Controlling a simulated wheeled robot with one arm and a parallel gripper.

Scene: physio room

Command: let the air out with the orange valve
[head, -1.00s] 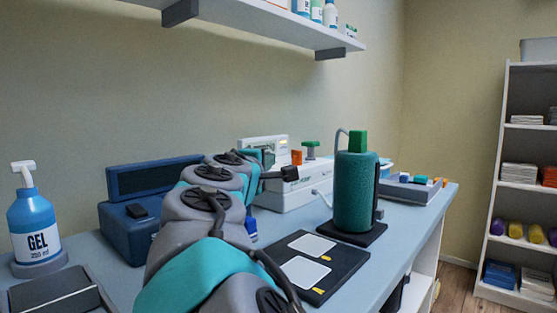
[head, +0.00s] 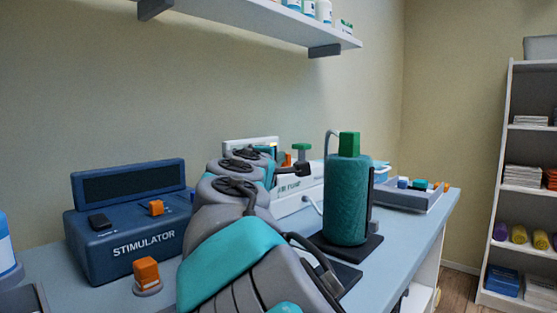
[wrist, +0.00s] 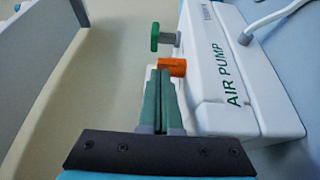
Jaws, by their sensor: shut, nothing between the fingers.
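The orange valve (wrist: 172,67) sticks out from the side of the white air pump (wrist: 215,65) in the wrist view. In the head view only a sliver of the valve (head: 287,159) shows behind my arm, on the pump (head: 296,190). My gripper (wrist: 161,78) is shut and empty. Its green fingertips lie right at the near edge of the valve in the wrist view; I cannot tell whether they touch it. The fingers are hidden by my arm in the head view.
A green knob (wrist: 162,37) stands just beyond the valve. A teal cylinder with a green top (head: 347,200) stands close right of my arm. The blue stimulator (head: 130,225) and an orange button (head: 146,272) are at left. A shelf (head: 270,25) hangs above.

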